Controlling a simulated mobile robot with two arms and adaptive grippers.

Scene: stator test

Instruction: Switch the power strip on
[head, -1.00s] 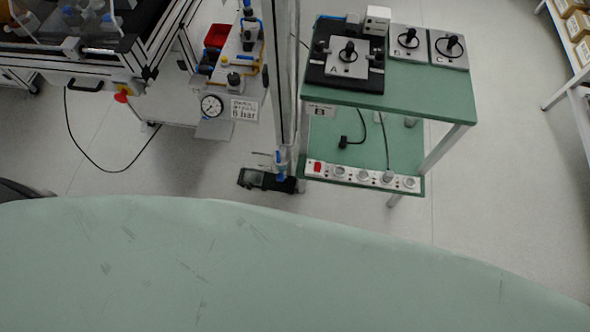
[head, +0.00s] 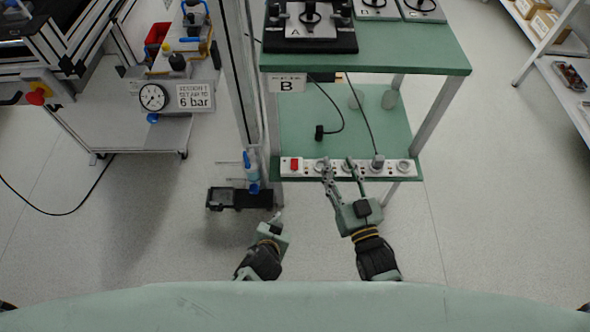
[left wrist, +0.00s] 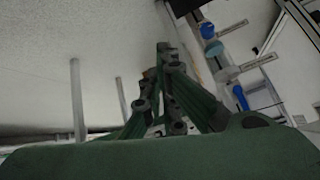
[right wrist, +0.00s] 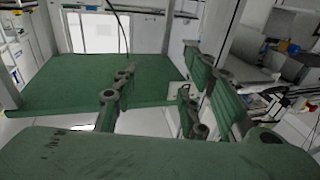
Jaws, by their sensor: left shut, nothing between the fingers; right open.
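The white power strip (head: 309,167) runs along the front edge of the lower green shelf in the head view. Its red switch (head: 295,165) is at the left end, and a black plug (head: 378,161) sits in one socket toward the right. My right gripper (head: 341,164) is open, its fingers over the middle of the strip, right of the switch; contact cannot be told. It also shows in the right wrist view (right wrist: 150,90). My left gripper (head: 277,217) is shut and empty, below and left of the strip's switch end. It shows in the left wrist view (left wrist: 163,50).
A loose black plug (head: 320,131) lies on the lower shelf (head: 300,140). The upper shelf (head: 420,55) overhangs behind the strip. Floor at right is clear.

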